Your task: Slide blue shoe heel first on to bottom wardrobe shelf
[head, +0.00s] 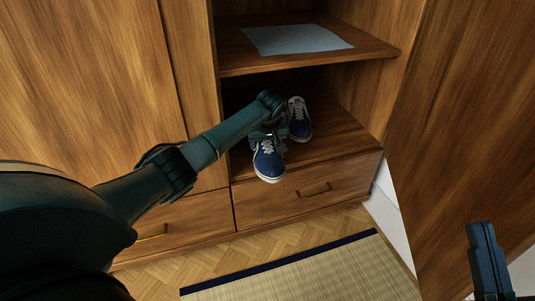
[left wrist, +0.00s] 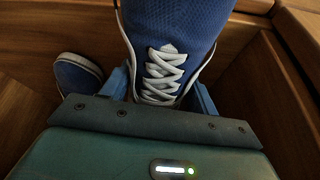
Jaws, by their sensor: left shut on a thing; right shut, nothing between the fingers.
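A blue shoe with white laces and a white toe (head: 268,166) is at the front of the bottom wardrobe shelf (head: 335,137), its toe pointing out towards me. My left gripper (head: 268,135) is shut on this shoe around its laced part. The held shoe fills the middle of the left wrist view (left wrist: 175,35), with a gripper finger on each side of the laces. A second blue shoe (head: 299,122) stands on the same shelf, further back and to the right. Whether the held shoe's sole touches the shelf is unclear. My right gripper (head: 482,235) is shut and empty at the lower right.
A grey-blue cloth or sheet (head: 295,39) lies on the shelf above. A drawer with a handle (head: 310,190) is below the bottom shelf. An open wardrobe door (head: 460,120) stands at the right. A straw mat (head: 315,275) lies on the floor.

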